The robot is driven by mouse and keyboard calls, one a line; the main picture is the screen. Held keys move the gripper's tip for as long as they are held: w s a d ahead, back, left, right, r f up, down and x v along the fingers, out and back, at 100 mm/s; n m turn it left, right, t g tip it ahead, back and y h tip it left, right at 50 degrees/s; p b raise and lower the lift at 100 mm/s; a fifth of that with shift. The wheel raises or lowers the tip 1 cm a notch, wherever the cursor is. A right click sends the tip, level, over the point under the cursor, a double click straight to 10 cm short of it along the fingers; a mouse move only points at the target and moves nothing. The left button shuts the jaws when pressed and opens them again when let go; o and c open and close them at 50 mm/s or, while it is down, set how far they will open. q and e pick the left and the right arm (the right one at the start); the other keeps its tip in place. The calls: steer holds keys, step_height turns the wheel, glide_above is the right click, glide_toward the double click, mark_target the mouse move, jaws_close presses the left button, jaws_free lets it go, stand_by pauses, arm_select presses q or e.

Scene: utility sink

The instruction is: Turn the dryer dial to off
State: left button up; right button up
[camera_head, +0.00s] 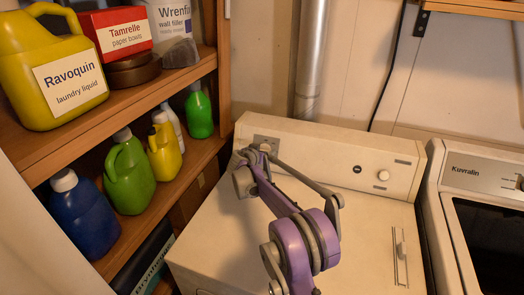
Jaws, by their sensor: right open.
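A cream-white machine, which looks like the dryer (220,232), stands in the middle with a raised control panel at its back. My right gripper (254,154), on a purple and grey arm, is open in front of this plate. Whether it touches anything there is not clear. My left gripper is not in view.
Wooden shelves (130,90) at the left hold a yellow jug (45,70), a red box (116,33) and several bottles. A second machine (480,165) marked Kuvralin stands close on the right. A pipe (311,60) and a black cable (391,65) run down the wall.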

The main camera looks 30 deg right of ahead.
steer(key=c, duration=1.4)
steer(key=n, duration=0.5)
steer(key=n+b, duration=0.1)
steer(key=n, duration=1.1)
steer(key=shift+w+a+f+h+b, duration=0.15)
steer(key=shift+a+f+h+b, duration=0.15)
steer(key=shift+a+f+b, duration=0.1)
steer(key=shift+n, duration=0.4)
steer(key=o, duration=1.4)
